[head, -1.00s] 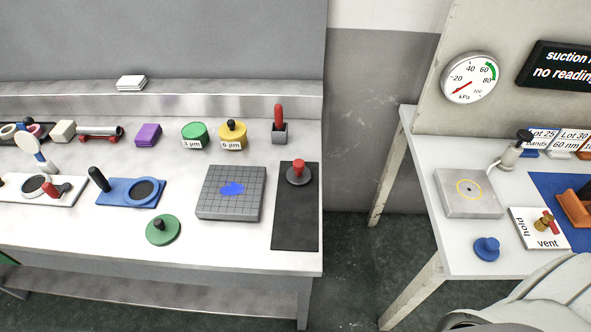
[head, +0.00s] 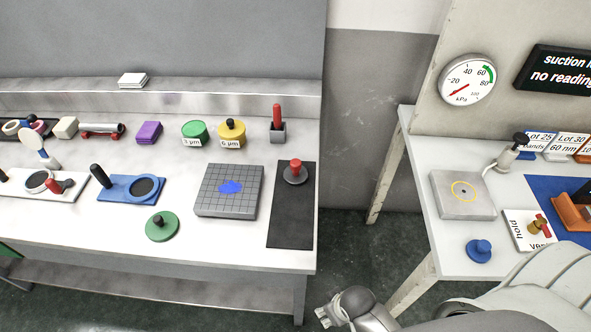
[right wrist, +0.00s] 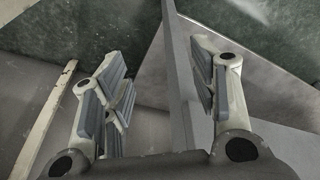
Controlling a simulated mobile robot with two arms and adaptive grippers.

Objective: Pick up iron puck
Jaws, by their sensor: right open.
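The iron puck, by its look a dark grey disc with a red knob (head: 294,173), stands upright on the black mat (head: 290,225) at the right end of the left bench. My right gripper (head: 326,315) is at the bottom of the head view, in front of and below the bench's right corner, well apart from the puck. In the right wrist view its two padded fingers (right wrist: 160,85) are spread with nothing between them. The puck is not in the wrist view. My left gripper is not in view.
A grey gridded plate (head: 228,205) with a blue smear is left of the mat, and a green knobbed disc (head: 162,227) is nearer the front. A red-handled holder (head: 277,125) stands behind the mat. A floor gap separates the second table (head: 430,225) at right.

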